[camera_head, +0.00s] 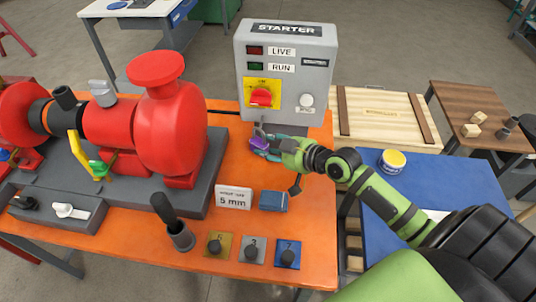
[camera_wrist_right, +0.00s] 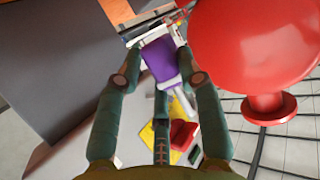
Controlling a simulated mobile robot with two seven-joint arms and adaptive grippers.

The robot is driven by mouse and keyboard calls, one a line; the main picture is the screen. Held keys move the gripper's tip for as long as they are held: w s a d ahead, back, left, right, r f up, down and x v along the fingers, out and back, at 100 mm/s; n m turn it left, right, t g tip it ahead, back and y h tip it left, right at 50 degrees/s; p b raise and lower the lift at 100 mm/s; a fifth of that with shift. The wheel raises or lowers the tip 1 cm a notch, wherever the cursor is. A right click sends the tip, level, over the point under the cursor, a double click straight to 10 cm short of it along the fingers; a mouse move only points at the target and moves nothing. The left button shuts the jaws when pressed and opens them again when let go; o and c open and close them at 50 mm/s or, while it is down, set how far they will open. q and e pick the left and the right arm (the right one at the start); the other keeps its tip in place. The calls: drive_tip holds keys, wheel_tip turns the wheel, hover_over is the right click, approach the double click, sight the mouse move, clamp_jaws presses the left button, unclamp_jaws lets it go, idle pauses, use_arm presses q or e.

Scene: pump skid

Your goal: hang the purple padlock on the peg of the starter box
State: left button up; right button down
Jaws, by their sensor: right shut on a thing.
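The grey starter box (camera_head: 285,75) stands at the back right of the orange table, with a yellow plate, a red knob (camera_head: 261,97) and a white button on its front. My right gripper (camera_head: 266,147) is just below and in front of the box. It is shut on the purple padlock (camera_head: 259,142), which also shows between the two fingers in the right wrist view (camera_wrist_right: 160,60). A small grey piece, possibly the peg or the shackle, shows just above the padlock; I cannot tell which, nor whether padlock and peg touch. My left gripper is out of view.
A red pump (camera_head: 170,125) on a dark base stands left of the box. A "5 mm" sign (camera_head: 233,197), a blue block (camera_head: 273,201) and several knobbed plates lie in front. A blue table (camera_head: 430,195) with a yellow tub (camera_head: 392,161) is at the right.

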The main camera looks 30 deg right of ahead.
drive_tip(key=shift+w+d+f+b, duration=0.2)
drive_tip(key=shift+w+d+b, duration=0.3)
drive_tip(key=shift+w+b, duration=0.2)
drive_tip(key=shift+w+d+f+b, duration=0.2)
drive_tip(key=shift+w+d+b, duration=0.3)
drive_tip(key=shift+w+b, duration=0.2)
drive_tip(key=shift+w+d+f+b, duration=0.2)
drive_tip(key=shift+w+d+b, duration=0.35)
drive_tip(key=shift+b, duration=0.2)
drive_tip(key=shift+w, duration=0.1)
drive_tip(key=c, duration=0.7)
unclamp_jaws()
drive_tip(key=shift+w, duration=0.1)
drive_tip(key=shift+r, duration=0.1)
